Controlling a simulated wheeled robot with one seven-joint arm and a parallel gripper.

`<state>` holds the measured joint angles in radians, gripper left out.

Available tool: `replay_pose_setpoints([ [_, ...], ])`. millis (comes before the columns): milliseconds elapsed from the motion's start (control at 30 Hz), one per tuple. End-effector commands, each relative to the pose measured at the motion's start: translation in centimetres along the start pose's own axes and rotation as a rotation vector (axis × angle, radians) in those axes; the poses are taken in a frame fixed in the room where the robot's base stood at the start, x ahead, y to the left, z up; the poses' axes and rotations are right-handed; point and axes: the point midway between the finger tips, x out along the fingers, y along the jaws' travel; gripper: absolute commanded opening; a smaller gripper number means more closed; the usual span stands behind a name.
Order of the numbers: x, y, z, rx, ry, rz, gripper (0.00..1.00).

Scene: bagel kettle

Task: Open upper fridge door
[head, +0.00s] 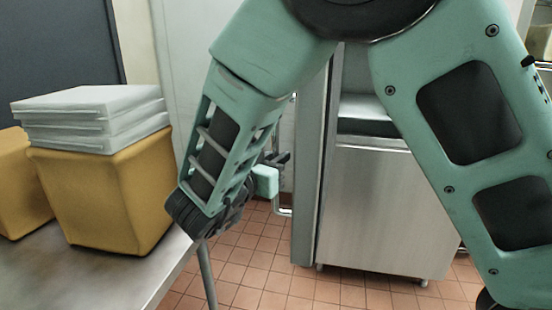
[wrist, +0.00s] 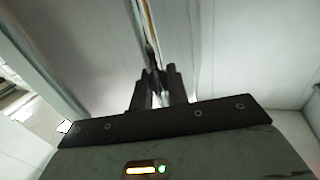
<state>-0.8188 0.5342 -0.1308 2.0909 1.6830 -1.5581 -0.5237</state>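A tall pale fridge-like cabinet (head: 180,60) stands behind my arm in the head view. Its upper part is largely hidden by my arm, so I cannot tell there how far the upper door stands open. A bent metal handle (head: 282,210) shows low beside its right edge. My gripper (head: 282,158) is at this right edge, above that handle, partly hidden by my wrist. In the wrist view my gripper's dark fingers (wrist: 157,72) are close together at a narrow vertical edge (wrist: 145,22) between two pale panels. Whether they grip it is unclear.
A steel counter (head: 70,270) at left holds mustard-yellow bins (head: 105,195), one topped with stacked white lidded boxes (head: 95,105). A stainless appliance (head: 380,210) stands at right. Tiled floor (head: 240,270) is clear between counter and appliance.

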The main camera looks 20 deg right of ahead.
Motion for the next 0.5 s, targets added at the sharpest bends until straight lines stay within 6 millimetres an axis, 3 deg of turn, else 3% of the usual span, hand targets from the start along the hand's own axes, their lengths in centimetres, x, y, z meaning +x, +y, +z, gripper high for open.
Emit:
replay_pose_setpoints([
  [33, 0.0, 0.0, -0.1, 0.0, 0.002, -0.001, 0.24],
  [67, 0.0, 0.0, -0.1, 0.0, 0.002, -0.001, 0.33],
  [100, 0.0, 0.0, 0.0, 0.0, 0.001, -0.001, 0.34],
  [367, -0.1, 0.0, 0.0, 0.0, 0.001, -0.001, 0.34],
  [500, -1.1, -0.1, 0.1, 0.002, 0.002, -0.003, 0.34],
])
